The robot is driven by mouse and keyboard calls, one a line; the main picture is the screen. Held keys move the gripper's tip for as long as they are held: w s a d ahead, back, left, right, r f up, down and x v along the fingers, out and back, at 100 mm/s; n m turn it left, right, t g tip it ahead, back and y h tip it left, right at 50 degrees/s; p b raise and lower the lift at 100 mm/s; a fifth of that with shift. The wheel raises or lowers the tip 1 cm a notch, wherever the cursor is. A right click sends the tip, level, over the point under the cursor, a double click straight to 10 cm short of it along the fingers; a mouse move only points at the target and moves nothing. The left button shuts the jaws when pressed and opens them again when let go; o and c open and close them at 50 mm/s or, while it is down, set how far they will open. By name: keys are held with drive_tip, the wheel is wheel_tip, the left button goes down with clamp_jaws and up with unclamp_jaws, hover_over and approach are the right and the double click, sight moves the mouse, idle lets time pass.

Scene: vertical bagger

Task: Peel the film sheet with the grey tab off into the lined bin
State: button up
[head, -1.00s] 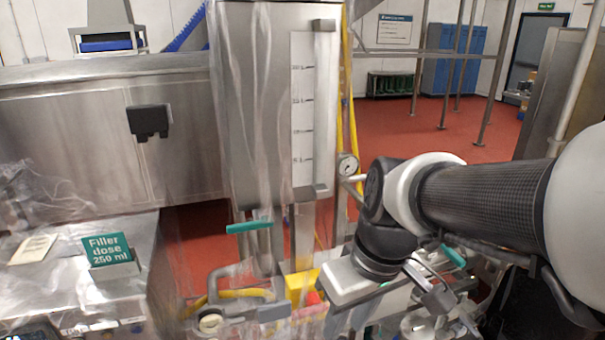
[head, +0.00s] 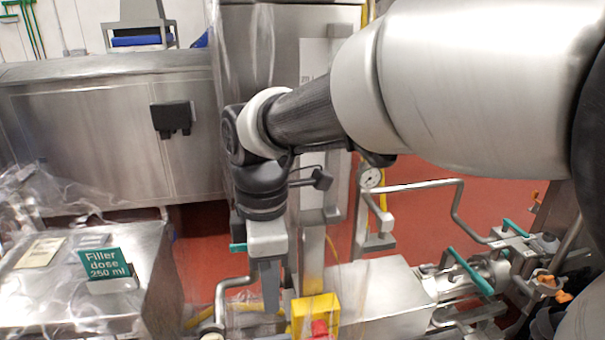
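Clear film (head: 240,50) hangs down the front of the steel machine column, partly behind my arm. More crumpled clear film (head: 35,200) lies at the left over the steel bench. I cannot make out a grey tab on either. My gripper (head: 271,298) points down in front of the column, left of a yellow box. Its fingers look like one grey strip from this side, so their opening is hidden. No film is clearly seen between them. I cannot identify a lined bin in this view.
The yellow box (head: 318,312) with something red stands close right of my gripper. A green sign (head: 107,264) stands on the left bench (head: 150,250).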

sight(273, 338)
wheel_tip(273, 338, down, 17)
drive_tip(key=shift+s+a+f+b, duration=0.1)
drive_tip(key=shift+f+b, duration=0.05)
drive_tip(key=shift+b, duration=0.9)
clamp_jaws()
